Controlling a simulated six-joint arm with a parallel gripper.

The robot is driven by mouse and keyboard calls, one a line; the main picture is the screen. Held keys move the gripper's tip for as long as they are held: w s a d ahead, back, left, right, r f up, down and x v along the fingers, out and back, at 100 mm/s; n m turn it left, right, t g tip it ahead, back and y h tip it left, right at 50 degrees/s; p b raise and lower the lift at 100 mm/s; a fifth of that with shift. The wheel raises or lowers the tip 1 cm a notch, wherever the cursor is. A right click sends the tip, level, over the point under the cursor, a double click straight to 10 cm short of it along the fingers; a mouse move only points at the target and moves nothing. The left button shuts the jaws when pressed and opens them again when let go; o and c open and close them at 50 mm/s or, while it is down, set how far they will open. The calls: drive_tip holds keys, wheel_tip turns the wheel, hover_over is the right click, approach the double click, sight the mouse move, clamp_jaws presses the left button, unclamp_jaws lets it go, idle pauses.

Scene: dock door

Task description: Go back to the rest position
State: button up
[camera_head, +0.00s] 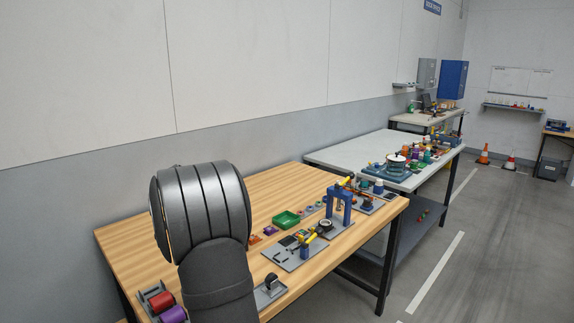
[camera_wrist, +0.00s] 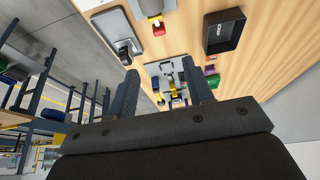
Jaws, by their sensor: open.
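My gripper (camera_wrist: 160,98) shows in the wrist view with its two dark fingers wide apart and nothing held between them. Beyond the fingers is the wooden table top (camera_wrist: 265,50) with a grey fixture (camera_wrist: 170,72) and small coloured parts, clear of the fingers as far as I can tell. In the head view my dark arm stands in front of the wooden table (camera_head: 135,240) and hides part of it. My gripper cannot be made out in the head view.
On the wooden table are a green tray (camera_head: 287,219), a blue frame (camera_head: 339,207), a grey plate (camera_head: 290,256) and red and purple rolls (camera_head: 161,301). A grey-topped table (camera_head: 335,150) with many parts stands behind. Open floor (camera_head: 450,270) lies right.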

drive_tip(key=x, duration=1.6)
drive_tip(key=shift+s+d+f, duration=0.1)
drive_tip(key=shift+d+f, duration=0.1)
drive_tip(key=shift+f, duration=0.05)
drive_tip(key=w+d, duration=0.6)
drive_tip(key=shift+w+d+f, duration=0.35)
drive_tip(key=shift+w, duration=0.05)
drive_tip(key=a+v, duration=0.1)
drive_tip(key=v, duration=1.7)
drive_tip(key=s+a+f+n, duration=0.2)
drive_tip(key=a+f, duration=0.2)
drive_tip(key=a, duration=0.4)
drive_tip(key=s+a+f+n+y, duration=0.1)
drive_tip(key=s+a+f+n, duration=0.1)
drive_tip(key=a, duration=0.7)
drive_tip(key=s+a+f+n+t+y, duration=0.1)
drive_tip(key=a+f+n, duration=0.1)
drive_tip(key=a+f, duration=0.3)
drive_tip(key=a, duration=0.4)
drive_tip(key=shift+s+f, duration=0.35)
drive_tip(key=shift+s, duration=0.05)
